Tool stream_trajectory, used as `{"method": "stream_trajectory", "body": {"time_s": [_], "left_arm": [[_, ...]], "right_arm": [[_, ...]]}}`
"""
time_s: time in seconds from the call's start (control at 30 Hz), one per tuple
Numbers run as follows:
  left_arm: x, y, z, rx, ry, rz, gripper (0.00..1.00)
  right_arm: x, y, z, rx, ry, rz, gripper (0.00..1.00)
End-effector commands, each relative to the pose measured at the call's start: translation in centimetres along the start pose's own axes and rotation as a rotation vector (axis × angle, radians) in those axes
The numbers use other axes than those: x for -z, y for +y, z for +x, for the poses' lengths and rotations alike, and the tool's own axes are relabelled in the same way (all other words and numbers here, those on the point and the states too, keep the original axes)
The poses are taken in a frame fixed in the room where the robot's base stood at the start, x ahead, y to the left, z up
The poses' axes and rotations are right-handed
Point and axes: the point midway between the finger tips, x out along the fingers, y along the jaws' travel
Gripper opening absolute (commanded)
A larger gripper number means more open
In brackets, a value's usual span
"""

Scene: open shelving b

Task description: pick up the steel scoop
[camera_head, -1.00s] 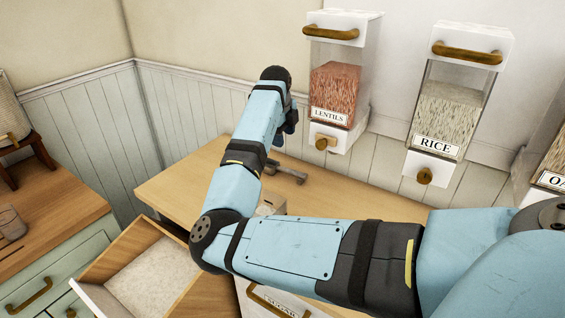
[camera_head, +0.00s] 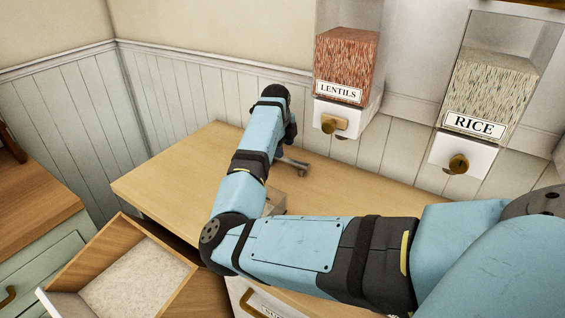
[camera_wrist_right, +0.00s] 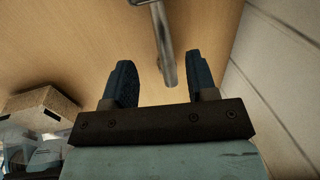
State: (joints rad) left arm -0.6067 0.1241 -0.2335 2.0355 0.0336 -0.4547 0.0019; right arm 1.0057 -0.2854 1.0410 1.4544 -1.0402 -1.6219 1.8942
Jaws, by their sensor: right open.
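The steel scoop (camera_wrist_right: 163,42) shows in the right wrist view as a grey metal bar reaching down from the top edge, its end between my fingers. Part of it is cut off by the frame. In the head view, a small grey metal piece of it (camera_head: 294,166) shows on the wooden counter (camera_head: 345,190), just beyond my forearm. My right gripper (camera_wrist_right: 162,66) is open, with one dark finger on each side of the bar and gaps showing. In the head view my right gripper is mostly hidden behind my own wrist. My left gripper is not in view.
A clear container with a wooden part (camera_wrist_right: 48,105) stands left of the gripper and shows partly behind my arm in the head view (camera_head: 276,201). The lentils dispenser (camera_head: 345,70) and rice dispenser (camera_head: 480,95) hang on the wall. An open drawer (camera_head: 125,275) is at lower left.

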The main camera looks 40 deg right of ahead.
Motion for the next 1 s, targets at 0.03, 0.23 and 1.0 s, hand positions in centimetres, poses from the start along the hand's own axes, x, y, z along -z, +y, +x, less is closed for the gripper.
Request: {"method": "stream_trajectory", "body": {"time_s": [0.03,0.23,1.0], "left_arm": [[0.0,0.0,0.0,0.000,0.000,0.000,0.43],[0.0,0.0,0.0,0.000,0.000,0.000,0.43],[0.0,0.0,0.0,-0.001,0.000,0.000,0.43]], "right_arm": [[0.0,0.0,0.5,0.000,0.001,-0.001,0.52],[0.2,-0.1,1.5,-0.001,0.001,0.000,0.52],[0.7,-0.4,6.0,-0.001,-0.001,0.000,0.04]]}}
